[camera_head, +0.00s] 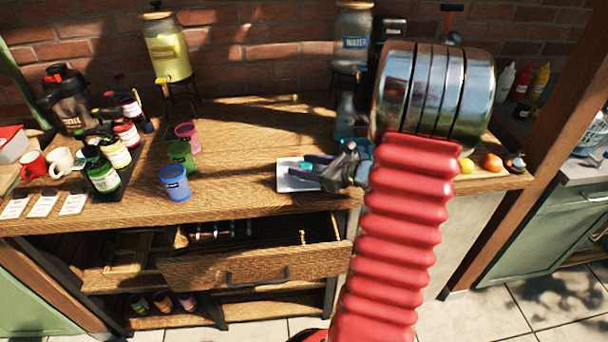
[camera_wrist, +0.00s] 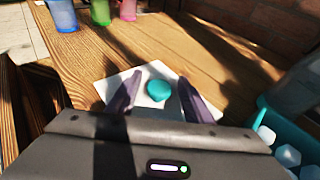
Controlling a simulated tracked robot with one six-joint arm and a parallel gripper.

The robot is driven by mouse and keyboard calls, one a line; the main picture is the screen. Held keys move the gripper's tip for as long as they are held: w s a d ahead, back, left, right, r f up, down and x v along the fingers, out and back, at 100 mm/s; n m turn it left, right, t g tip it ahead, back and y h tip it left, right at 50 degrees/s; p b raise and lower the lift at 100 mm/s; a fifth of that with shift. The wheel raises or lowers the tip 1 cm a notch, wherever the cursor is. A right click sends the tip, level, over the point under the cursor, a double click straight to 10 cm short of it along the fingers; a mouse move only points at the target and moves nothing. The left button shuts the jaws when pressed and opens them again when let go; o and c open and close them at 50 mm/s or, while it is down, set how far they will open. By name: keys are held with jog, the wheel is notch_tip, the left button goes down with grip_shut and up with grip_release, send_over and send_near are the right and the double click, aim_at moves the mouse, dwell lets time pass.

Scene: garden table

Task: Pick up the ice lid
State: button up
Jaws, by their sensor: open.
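The ice lid is most likely the round teal piece (camera_wrist: 159,90) on a white cloth or sheet (camera_wrist: 155,112) on the wooden table. My gripper (camera_wrist: 160,76) is open, with its two dark fingers on either side of the teal piece in the wrist view. I cannot tell whether the fingers touch it or how high they are above it. In the head view my gripper (camera_head: 306,166) is low over the white sheet (camera_head: 287,184), and only a bit of teal shows there. A teal ice bucket with white cubes (camera_wrist: 287,154) is at the lower right of the wrist view, partly cut off.
Blue (camera_head: 175,183), green (camera_head: 181,155) and pink (camera_head: 188,137) cups stand left of the sheet. Bottles (camera_head: 103,172) and mugs (camera_head: 60,160) are farther left. An open drawer (camera_head: 255,266) juts out below the table edge. Fruit (camera_head: 491,162) lies at the right.

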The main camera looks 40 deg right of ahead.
aim_at(306, 164)
jog(key=c, duration=1.1)
jog(key=shift+r, duration=0.1)
notch_tip(306, 164, up, 10)
jog(key=shift+f, duration=0.1)
dwell(0.4)
dwell(0.4)
